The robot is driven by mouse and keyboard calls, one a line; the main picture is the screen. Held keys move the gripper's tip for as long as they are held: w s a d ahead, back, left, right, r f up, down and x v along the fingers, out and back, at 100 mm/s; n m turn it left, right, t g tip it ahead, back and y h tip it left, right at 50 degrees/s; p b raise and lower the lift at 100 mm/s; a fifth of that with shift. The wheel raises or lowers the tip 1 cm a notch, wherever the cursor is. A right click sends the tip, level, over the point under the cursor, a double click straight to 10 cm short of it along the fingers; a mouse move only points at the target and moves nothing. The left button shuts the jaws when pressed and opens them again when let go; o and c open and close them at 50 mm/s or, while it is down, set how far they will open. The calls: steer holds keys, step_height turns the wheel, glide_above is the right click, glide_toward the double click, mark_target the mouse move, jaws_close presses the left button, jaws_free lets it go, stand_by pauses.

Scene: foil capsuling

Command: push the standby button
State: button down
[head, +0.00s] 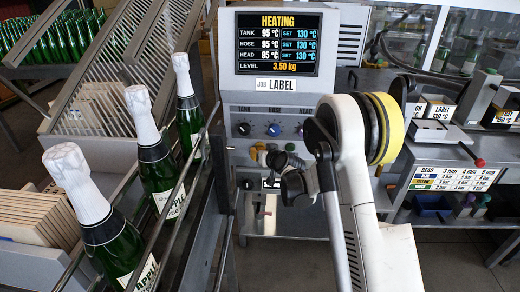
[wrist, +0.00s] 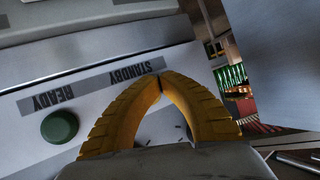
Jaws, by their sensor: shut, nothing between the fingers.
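The STANDBY label (wrist: 136,72) shows upside down on the pale panel in the wrist view. My gripper (wrist: 160,80) has its two ribbed yellow fingers arched together, tips meeting just beside this label. The fingers are shut and empty. No standby button can be made out; the area by its label is partly covered by my fingers. I cannot tell whether the tips touch the panel. A green round button (wrist: 60,126) stands by the READY label (wrist: 46,98), left of my fingers. In the head view the small buttons are partly hidden by my wrist.
The machine's display (head: 278,42) reads HEATING, with knobs (head: 273,129) below. Foil-topped green bottles (head: 98,222) stand in a rack at left. A workbench with a red-knobbed lever (head: 480,162) is at right.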

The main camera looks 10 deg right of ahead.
steer(key=shift+s+a, duration=0.15)
steer(key=shift+s, duration=0.15)
steer(key=s+a, duration=0.1)
steer(key=s, duration=0.4)
steer(key=shift+s+a, duration=0.4)
stand_by(1.4)
